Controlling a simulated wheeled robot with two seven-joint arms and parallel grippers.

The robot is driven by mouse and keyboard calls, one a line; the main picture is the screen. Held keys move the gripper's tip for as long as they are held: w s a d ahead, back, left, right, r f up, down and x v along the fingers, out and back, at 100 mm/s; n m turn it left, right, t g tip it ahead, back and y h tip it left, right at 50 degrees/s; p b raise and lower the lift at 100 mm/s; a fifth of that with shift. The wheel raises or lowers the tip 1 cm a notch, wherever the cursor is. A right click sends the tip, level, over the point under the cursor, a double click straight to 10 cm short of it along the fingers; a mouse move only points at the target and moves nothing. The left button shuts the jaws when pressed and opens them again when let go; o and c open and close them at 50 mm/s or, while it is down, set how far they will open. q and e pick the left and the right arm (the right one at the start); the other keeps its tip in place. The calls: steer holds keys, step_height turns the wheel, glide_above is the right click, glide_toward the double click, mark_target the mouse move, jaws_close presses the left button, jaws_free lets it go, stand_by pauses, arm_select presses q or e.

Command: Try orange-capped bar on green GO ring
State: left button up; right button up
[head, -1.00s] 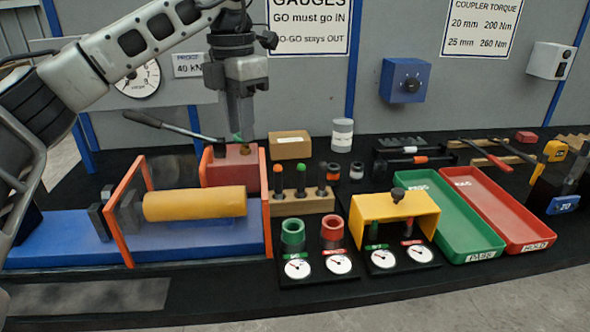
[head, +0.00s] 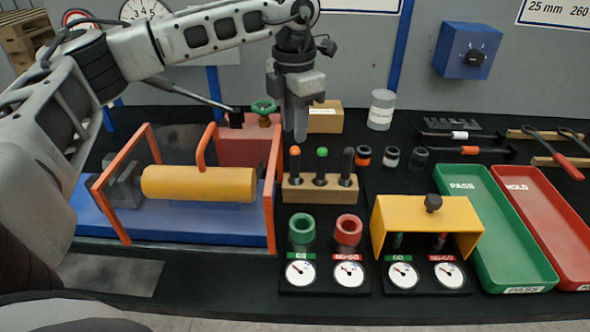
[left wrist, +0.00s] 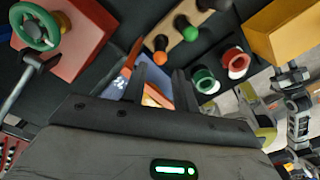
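The orange-capped bar (head: 295,161) stands upright in the left slot of a wooden rack (head: 321,190), beside a green-capped bar (head: 322,162) and a dark-topped one. The green GO ring (head: 302,229) stands in front of the rack, left of the red NO-GO ring (head: 348,230). My left gripper (head: 300,137) points down behind the rack's left end, apart from the bars. In the left wrist view its fingers (left wrist: 160,77) are spread and empty, with the orange cap (left wrist: 160,56) just beyond them and the green ring (left wrist: 206,80) to the right.
An orange-framed rig with a yellow cylinder (head: 199,184) and a red block with a green handwheel (head: 263,106) stand left of the rack. A yellow cover (head: 428,222), green PASS tray (head: 493,228) and red HOLD tray (head: 545,220) lie to the right. Dials sit before the rings.

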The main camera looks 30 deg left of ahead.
mark_target(295, 147)
arm_select(q)
step_height(295, 147, down, 6)
steer(key=shift+r+p, duration=0.15)
steer(key=shift+p, duration=0.2)
jaws_close()
